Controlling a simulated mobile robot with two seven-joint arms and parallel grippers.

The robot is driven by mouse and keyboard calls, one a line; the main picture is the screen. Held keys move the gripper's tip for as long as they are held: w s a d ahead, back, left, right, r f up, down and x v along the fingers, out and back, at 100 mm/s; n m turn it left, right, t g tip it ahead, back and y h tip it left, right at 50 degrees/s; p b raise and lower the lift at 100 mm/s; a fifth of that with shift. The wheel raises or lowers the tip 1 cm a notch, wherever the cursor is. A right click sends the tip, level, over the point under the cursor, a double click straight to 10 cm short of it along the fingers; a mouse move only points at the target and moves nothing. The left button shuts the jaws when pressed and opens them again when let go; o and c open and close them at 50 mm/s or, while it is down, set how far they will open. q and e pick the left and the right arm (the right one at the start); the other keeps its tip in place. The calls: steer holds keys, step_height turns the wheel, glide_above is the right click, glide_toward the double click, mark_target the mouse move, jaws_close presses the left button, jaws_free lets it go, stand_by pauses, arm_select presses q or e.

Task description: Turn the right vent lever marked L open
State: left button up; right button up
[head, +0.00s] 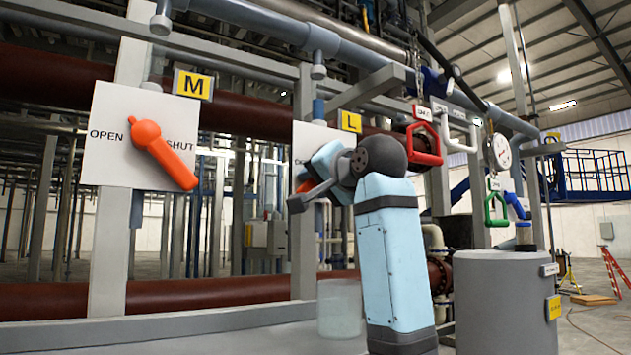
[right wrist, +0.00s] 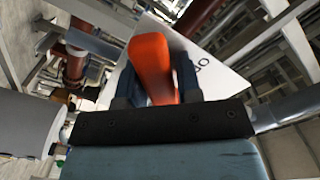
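The vent lever marked L is orange, on a white plate (head: 308,137) under a yellow L sign (head: 351,122). In the head view my right gripper (head: 312,188) and wrist cover most of the lever; only a small orange part (head: 304,186) shows. In the right wrist view the orange lever (right wrist: 151,65) stands between the two fingers of my right gripper (right wrist: 158,85). The fingers lie close along its sides, but I cannot tell whether both touch it. Part of the plate's lettering shows beside it. The lever's angle is mostly hidden in the head view. My left gripper is not in view.
Red (head: 425,143), white, green and blue handles hang at right near a gauge (head: 498,152). A grey drum (head: 505,305) stands at lower right. Pipes and posts surround the plate.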

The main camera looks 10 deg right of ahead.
steer(key=o, duration=0.3)
steer(key=shift+s, duration=0.15)
steer(key=b+v, duration=0.3)
steer(key=v, duration=1)
steer(key=shift+s, duration=0.25)
steer(key=shift+d, duration=0.1)
